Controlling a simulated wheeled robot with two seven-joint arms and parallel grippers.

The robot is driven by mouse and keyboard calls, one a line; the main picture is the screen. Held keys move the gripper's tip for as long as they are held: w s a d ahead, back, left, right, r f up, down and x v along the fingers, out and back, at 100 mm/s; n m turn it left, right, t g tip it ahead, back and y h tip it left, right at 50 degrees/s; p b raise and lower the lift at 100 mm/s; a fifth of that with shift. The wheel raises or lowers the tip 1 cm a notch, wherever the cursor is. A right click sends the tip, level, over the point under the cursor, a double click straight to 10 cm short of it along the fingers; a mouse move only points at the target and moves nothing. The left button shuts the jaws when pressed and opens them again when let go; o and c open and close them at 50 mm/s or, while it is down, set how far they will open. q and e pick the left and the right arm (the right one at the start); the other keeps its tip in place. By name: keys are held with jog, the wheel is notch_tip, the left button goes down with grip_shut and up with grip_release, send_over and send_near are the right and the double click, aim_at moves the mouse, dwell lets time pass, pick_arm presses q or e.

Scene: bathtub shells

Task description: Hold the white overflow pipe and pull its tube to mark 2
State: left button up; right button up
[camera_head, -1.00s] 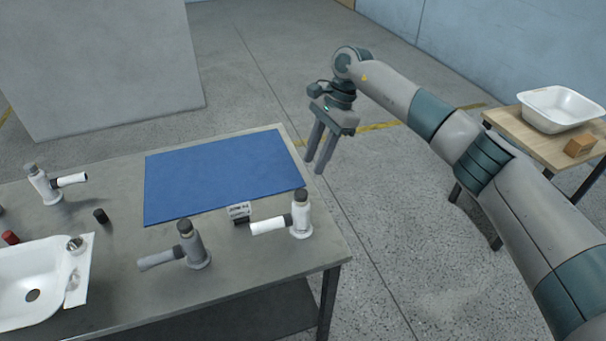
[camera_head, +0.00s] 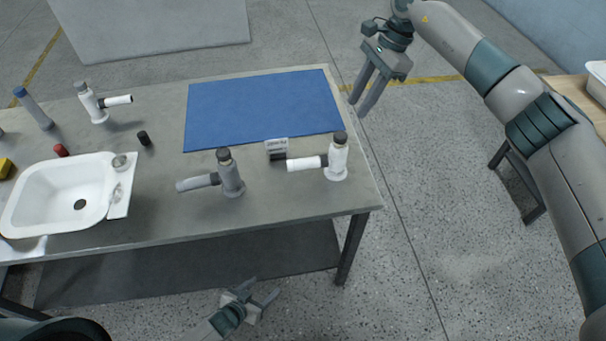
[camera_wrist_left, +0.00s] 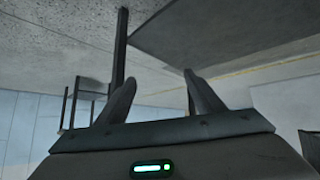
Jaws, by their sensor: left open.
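A white overflow pipe (camera_head: 337,160) stands upright near the table's right end, with a dark cap and a white tube (camera_head: 304,163) pointing left. A second white pipe (camera_head: 92,103) stands at the back left, its white tube pointing right. A grey pipe (camera_head: 229,175) with a grey tube stands between them. Any marks on the tubes are too small to read. My left gripper (camera_head: 264,287) is open and empty below the table's front edge; its spread fingers also show in the left wrist view (camera_wrist_left: 159,77). My right gripper (camera_head: 358,108) is open and empty, beyond the table's right edge.
A white basin (camera_head: 50,205) sits at the left of the table. A blue mat (camera_head: 262,105) lies bare behind the pipes. A small label block (camera_head: 277,148) stands beside the right white tube. The table's front edge (camera_head: 290,220) lies between my left gripper and the pipes.

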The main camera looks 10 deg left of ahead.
pick_arm(q)
jog(key=w+d+r+m+t+h, duration=0.1)
jog(key=w+d+r+t+h, duration=0.15)
jog(key=w+d+r, duration=0.6)
jog(key=s+d+r+m+g+h, duration=0.15)
jog(key=d+r+h, duration=0.4)
jog(key=r, duration=0.65)
jog(key=s+d+r+m+g+h, duration=0.1)
jog(key=d+r+m+h, duration=0.4)
jog(key=r, duration=0.8)
jog(key=n+t+y, duration=0.3)
jog(key=t+y, duration=0.2)
send_near(334, 163)
notch_tip(334, 163, up, 4)
jog(key=a, duration=0.1)
jog(key=shift+s+a+f, duration=0.1)
jog(key=shift+s, duration=0.2)
jog(key=shift+w, duration=0.1)
jog(key=x, duration=1.7)
jog(key=shift+w, duration=0.25)
jog(key=shift+f, duration=0.1)
